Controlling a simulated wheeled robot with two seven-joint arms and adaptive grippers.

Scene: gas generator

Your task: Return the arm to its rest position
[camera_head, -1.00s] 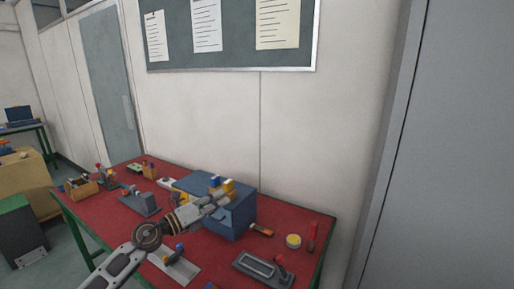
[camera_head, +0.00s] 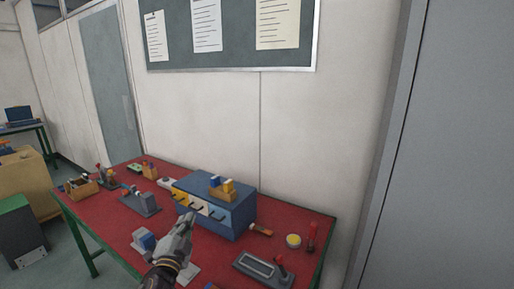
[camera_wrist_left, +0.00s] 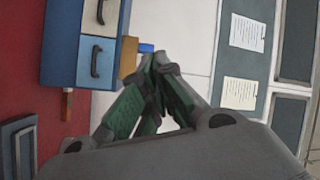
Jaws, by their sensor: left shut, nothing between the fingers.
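My left gripper (camera_head: 187,222) is in front of the blue drawer cabinet (camera_head: 238,218) on the red table, in the head view. In the left wrist view its green-padded fingers (camera_wrist_left: 152,62) meet at the tips, with nothing between them. The cabinet also shows in the left wrist view (camera_wrist_left: 60,45), at the upper left, apart from the fingers. My right gripper is not in view.
The red table (camera_head: 290,217) holds a wooden box of tools (camera_head: 82,188), a grey vise-like tool (camera_head: 140,201), a grey tray (camera_head: 262,268), a yellow round tin (camera_head: 293,241) and a red-handled tool (camera_head: 312,236). A wall stands behind the table.

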